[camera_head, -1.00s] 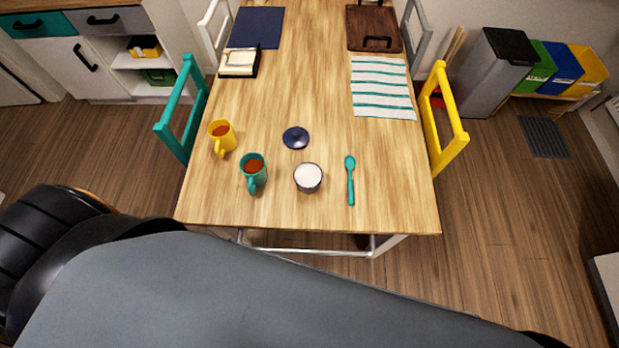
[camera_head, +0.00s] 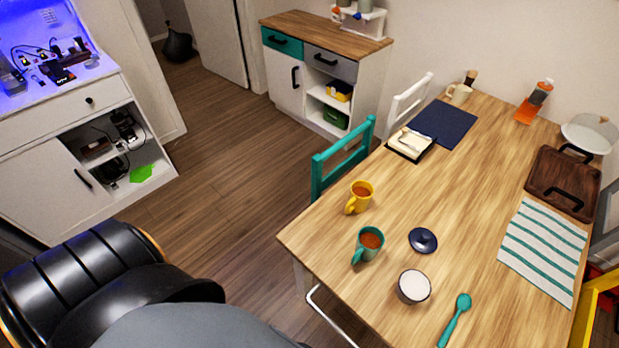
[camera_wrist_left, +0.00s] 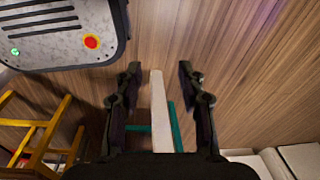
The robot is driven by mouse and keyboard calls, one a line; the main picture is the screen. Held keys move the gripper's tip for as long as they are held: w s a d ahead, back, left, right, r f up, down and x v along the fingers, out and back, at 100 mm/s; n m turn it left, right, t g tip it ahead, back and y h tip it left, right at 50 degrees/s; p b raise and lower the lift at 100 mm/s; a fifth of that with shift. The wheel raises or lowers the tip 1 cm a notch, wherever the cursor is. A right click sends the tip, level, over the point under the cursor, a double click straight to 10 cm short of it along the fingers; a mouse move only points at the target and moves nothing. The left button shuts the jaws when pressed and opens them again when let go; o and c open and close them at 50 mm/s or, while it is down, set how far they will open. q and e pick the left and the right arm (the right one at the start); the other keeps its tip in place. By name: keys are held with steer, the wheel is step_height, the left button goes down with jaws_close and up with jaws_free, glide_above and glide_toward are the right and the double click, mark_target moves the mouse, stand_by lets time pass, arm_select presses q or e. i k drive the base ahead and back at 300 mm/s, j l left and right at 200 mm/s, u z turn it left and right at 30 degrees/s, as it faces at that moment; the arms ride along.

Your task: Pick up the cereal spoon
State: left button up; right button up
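The teal cereal spoon (camera_head: 455,320) lies on the wooden table (camera_head: 470,180) in the head view, bowl end away from me, its handle running down toward the bottom edge. It is right of a small dark bowl with white contents (camera_head: 413,287). My left gripper (camera_wrist_left: 160,80) shows in the left wrist view with its two dark fingers apart; it is open and holds nothing. It hangs over the wood floor, with a pale bar behind the gap. Neither gripper shows in the head view, and my right gripper is in no view.
A teal chair (camera_head: 343,155) is at the table's left side. A yellow chair (camera_wrist_left: 45,130) shows in the wrist view.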

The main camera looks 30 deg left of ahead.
mark_target(463, 302)
steer(key=u, duration=0.45)
steer(key=z, duration=1.35)
